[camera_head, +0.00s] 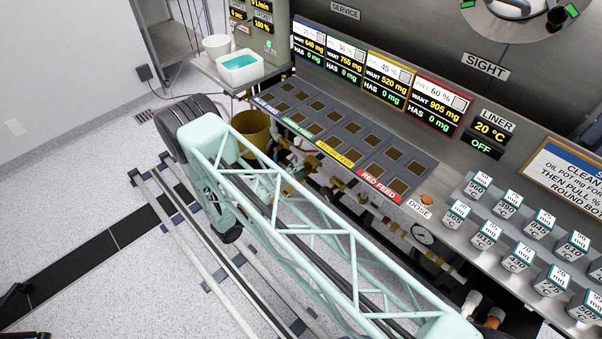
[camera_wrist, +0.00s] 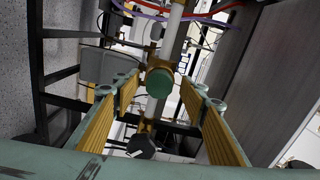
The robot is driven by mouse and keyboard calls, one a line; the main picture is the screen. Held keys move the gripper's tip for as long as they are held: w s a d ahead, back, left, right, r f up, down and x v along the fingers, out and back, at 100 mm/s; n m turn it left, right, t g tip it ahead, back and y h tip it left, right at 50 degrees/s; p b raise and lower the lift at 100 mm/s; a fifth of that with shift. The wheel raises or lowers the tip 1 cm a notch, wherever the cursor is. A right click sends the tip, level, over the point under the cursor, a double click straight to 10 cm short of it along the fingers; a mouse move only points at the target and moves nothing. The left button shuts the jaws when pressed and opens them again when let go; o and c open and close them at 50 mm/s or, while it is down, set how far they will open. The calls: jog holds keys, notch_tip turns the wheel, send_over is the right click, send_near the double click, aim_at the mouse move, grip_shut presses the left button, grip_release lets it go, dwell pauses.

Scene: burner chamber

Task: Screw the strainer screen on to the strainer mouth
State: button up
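My gripper (camera_wrist: 158,84) is in the wrist view, its two yellow-padded fingers spread wide apart. Between and beyond the fingertips is a brass fitting with a round green end face (camera_wrist: 159,82), on a pale vertical pipe (camera_wrist: 174,28). I cannot tell whether this green end is the strainer mouth or something fitted on it. Visible gaps separate it from both fingers. Below it, a dark faceted piece (camera_wrist: 143,145) sits by a brass fitting. I cannot pick out the strainer screen for certain. My gripper is not visible in the head view.
Pipes and valves (camera_head: 335,190) run under the bench, partly behind my arm. Above are the feed trays (camera_head: 345,135) and several small labelled blocks (camera_head: 510,203). A white tub (camera_head: 240,68) and yellow bucket (camera_head: 253,130) are at the left. Black frame bars (camera_wrist: 62,75) border the wrist view.

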jog(key=shift+n, duration=1.3)
jog(key=shift+c, duration=0.2)
jog(key=c, duration=1.2)
jog(key=shift+m, duration=5.8)
jog(key=shift+m, duration=0.3)
